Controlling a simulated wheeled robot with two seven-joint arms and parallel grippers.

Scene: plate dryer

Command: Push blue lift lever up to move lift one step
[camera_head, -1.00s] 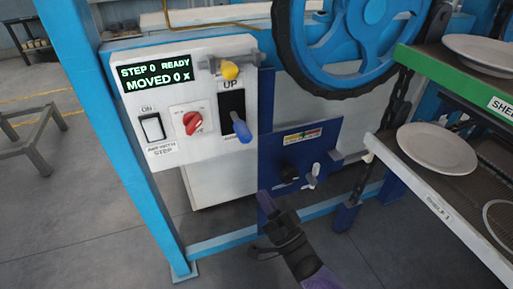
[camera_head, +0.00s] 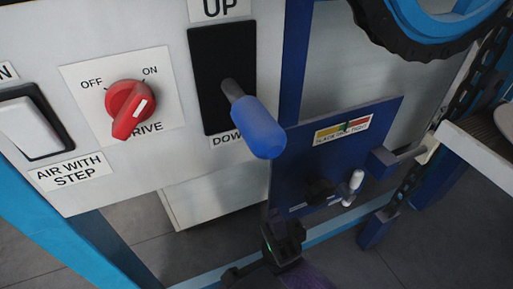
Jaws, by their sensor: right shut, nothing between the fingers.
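The blue lift lever (camera_head: 258,128) sticks out of a black slot plate (camera_head: 217,82) on the white control panel. The plate is labelled UP above and DOWN below. The lever's handle hangs tilted toward the DOWN end. My right gripper (camera_head: 282,234) is shut and empty. It shows below the lever and a little to its right, apart from it, in front of the lower edge of a dark blue plate. My left gripper is not in view.
A red OFF/ON knob (camera_head: 128,108) and a white rocker switch (camera_head: 32,125) sit left of the lever. The dark blue plate (camera_head: 375,130) carries a black knob (camera_head: 320,190) and a white-tipped lever (camera_head: 352,185). A blue wheel with a black rim (camera_head: 405,45) is at upper right.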

